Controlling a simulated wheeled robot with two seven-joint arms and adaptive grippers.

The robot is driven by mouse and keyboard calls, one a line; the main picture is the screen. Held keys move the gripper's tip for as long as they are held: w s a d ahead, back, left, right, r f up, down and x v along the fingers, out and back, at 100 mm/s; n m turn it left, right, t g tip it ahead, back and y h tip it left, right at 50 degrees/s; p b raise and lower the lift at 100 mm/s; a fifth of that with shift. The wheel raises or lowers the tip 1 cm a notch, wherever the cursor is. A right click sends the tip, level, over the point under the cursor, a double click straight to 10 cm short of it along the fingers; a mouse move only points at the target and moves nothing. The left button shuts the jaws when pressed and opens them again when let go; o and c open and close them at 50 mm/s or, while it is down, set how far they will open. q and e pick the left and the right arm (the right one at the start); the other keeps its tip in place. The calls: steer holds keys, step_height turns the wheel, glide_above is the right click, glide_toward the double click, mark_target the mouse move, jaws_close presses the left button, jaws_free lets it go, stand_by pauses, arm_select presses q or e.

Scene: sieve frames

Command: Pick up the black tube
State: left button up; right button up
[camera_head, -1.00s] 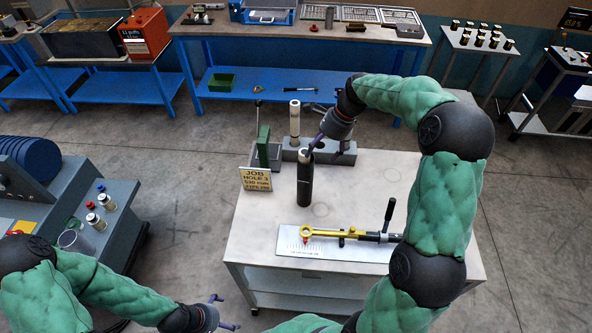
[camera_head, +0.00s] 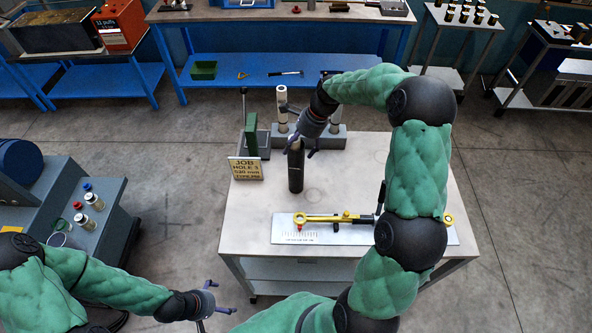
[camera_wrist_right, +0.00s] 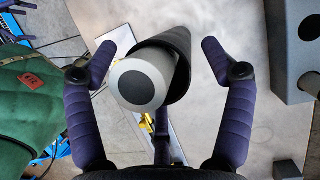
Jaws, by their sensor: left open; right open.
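The black tube (camera_head: 296,172) stands upright on the grey-white table, left of its middle. In the right wrist view its dark wall (camera_wrist_right: 176,62) shows around a pale round end with a dark centre (camera_wrist_right: 140,82). My right gripper (camera_head: 300,146) is at the tube's upper end, coming from the right. In the right wrist view its open fingers (camera_wrist_right: 158,62) lie on both sides of the tube, with gaps visible. My left gripper (camera_head: 222,300) is open and empty, off the table's front left.
A sign reading "JOB HOLE 3" (camera_head: 245,168) stands left of the tube. Behind are a green block (camera_head: 251,133) and a grey holder with pale tubes (camera_head: 283,108). A plate with a yellow gauge (camera_head: 325,218) lies in front. A grey machine (camera_head: 80,225) stands at left.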

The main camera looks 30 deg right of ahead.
steer(key=shift+x, duration=0.95)
steer(key=shift+r, duration=0.1)
steer(key=c, duration=1.6)
